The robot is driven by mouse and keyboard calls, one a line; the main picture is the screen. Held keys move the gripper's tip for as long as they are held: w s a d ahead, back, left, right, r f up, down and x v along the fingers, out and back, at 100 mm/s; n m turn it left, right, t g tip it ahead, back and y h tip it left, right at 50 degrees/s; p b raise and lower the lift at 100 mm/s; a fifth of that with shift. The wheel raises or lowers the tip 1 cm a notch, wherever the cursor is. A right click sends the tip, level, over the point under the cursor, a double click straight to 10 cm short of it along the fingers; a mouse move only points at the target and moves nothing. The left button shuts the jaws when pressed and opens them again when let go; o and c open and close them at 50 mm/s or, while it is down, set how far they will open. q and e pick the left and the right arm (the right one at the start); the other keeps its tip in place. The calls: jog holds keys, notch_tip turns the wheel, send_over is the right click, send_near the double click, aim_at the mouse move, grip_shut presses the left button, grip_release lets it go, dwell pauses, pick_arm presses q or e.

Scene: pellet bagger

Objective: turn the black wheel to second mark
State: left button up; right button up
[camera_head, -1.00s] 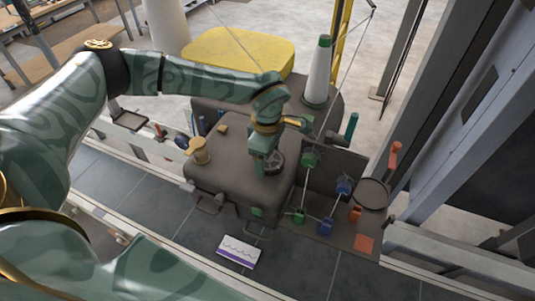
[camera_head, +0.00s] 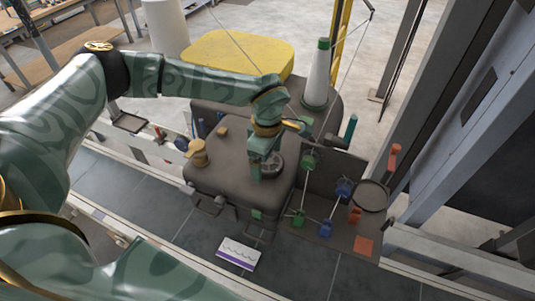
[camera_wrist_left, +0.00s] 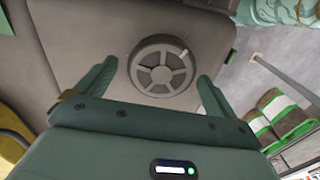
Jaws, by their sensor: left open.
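The black wheel (camera_head: 272,165) is a round, spoked handwheel on top of the dark grey machine housing (camera_head: 225,180). In the left wrist view the wheel (camera_wrist_left: 162,67) shows face-on, with a pale pointer line at its upper right rim. I cannot make out separate marks around it. My left gripper (camera_head: 263,168) is above the wheel, pointing down. In the left wrist view its open fingers (camera_wrist_left: 157,75) lie on either side of the wheel, with visible gaps; contact does not show. My right gripper is not in view.
A tan knob (camera_head: 197,153) stands left on the housing. Green valves (camera_head: 298,217), blue valves (camera_head: 344,187) and an orange handle (camera_head: 394,155) are at the right. A white cone with a green top (camera_head: 318,78) stands behind. A white card (camera_head: 238,252) lies in front.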

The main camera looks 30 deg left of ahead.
pick_arm(q)
notch_tip(320, 180, up, 16)
jog(key=b, duration=0.2)
jog(key=shift+r, duration=0.2)
dwell(0.4)
